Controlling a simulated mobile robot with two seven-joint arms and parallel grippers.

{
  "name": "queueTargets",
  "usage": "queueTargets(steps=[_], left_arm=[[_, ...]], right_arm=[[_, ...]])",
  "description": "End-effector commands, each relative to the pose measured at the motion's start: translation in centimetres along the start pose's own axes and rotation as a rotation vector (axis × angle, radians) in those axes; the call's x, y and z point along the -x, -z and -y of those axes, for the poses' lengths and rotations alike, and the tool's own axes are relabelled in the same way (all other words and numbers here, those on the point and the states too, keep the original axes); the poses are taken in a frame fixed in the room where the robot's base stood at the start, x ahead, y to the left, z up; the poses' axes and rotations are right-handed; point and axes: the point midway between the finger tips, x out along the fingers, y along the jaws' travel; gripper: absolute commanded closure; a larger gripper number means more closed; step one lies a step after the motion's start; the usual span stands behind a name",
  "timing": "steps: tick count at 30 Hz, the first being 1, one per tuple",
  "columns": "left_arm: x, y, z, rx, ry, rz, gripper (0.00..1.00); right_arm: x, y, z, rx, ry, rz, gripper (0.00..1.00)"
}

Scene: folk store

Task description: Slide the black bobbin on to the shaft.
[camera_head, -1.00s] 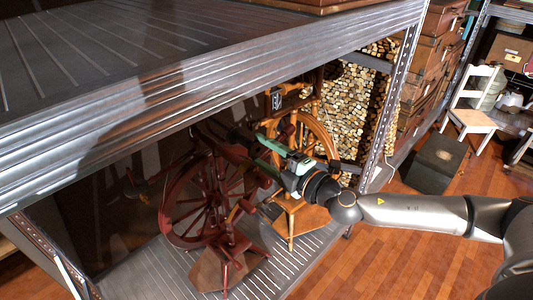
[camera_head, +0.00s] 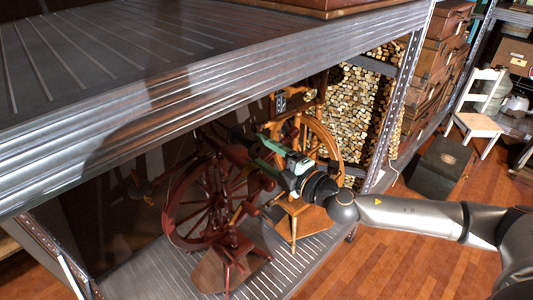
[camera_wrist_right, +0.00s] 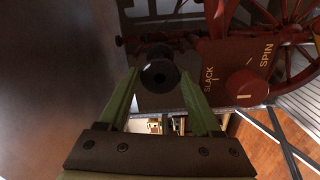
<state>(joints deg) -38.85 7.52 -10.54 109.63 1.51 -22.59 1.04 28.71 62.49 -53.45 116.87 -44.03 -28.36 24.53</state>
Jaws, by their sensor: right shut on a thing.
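The black bobbin (camera_wrist_right: 160,74) is between the fingertips of my right gripper (camera_wrist_right: 161,80), which is shut on it. In the right wrist view its round end with a central hole faces the camera. In the head view my right gripper (camera_head: 262,141) reaches under the shelf, beside the upper part of a dark red spinning wheel (camera_head: 208,196). The wheel's red panel (camera_wrist_right: 236,68) marked SLACK and SPIN, with a red knob (camera_wrist_right: 246,88), is right of the bobbin in the wrist view. I cannot make out the shaft. My left gripper is out of view.
An orange-brown spinning wheel (camera_head: 331,143) stands close behind the gripper. Stacked firewood (camera_head: 350,115) and a shelf post (camera_head: 405,90) are to the right. The wooden floor (camera_head: 400,265) is clear at lower right.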

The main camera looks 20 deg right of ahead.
Motion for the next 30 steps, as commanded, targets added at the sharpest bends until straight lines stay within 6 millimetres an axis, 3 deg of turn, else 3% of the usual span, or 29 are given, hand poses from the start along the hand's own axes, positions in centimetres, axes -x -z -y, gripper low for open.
queueTargets(steps=[30], left_arm=[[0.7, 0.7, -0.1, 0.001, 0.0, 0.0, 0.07]], right_arm=[[-4.2, 0.1, -0.1, -0.001, -0.001, -0.001, 0.61]])
